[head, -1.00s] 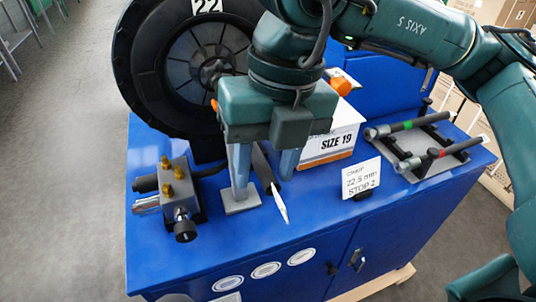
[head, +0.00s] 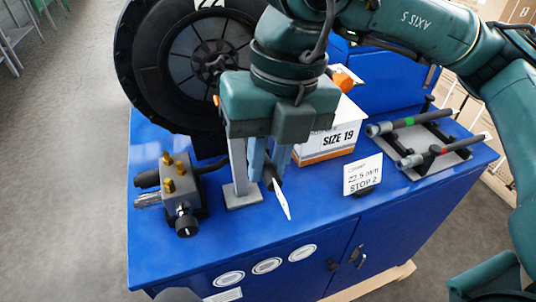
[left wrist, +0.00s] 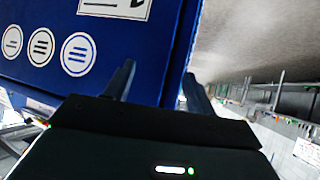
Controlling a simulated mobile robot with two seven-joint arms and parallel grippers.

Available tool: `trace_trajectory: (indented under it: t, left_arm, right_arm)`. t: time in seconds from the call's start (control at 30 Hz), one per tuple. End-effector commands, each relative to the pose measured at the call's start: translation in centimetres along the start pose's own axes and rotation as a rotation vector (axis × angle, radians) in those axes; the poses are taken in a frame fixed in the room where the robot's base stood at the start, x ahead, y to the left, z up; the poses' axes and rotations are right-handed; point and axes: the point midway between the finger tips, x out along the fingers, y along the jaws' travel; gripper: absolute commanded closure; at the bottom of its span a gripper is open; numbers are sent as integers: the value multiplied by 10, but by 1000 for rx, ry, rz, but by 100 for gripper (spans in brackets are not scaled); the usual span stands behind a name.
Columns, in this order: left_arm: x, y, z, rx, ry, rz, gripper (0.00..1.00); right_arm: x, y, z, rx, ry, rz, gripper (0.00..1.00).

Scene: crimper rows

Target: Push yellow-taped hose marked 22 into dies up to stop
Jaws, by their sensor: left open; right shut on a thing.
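The large black reel (head: 150,70) marked 22 stands at the back left of the blue cabinet top. My right gripper (head: 267,172) points down in front of it, its fingers closed on a black hose (head: 272,176). I see no yellow tape; the fingers hide part of the hose. A grey block with brass knobs (head: 180,186) sits left of the gripper, apart from it; I cannot make out dies in it. My left gripper (left wrist: 158,85) is open and empty beside the cabinet's front face in the left wrist view.
A grey post (head: 241,190) on a flat foot stands just left of the right gripper's fingers. A SIZE 19 box (head: 330,140) and a STOP 2 card (head: 362,176) stand to the right. A rack (head: 428,165) with tools lies far right. The front strip of cabinet top is clear.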

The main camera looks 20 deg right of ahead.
Motion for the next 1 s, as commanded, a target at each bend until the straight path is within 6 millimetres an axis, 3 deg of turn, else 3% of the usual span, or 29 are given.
trace_trajectory:
  t: [1.0]
  left_arm:
    - [9,0,14,-1,-1,0,45]
  right_arm:
    - [9,-2,0,-13,-50,2,100]
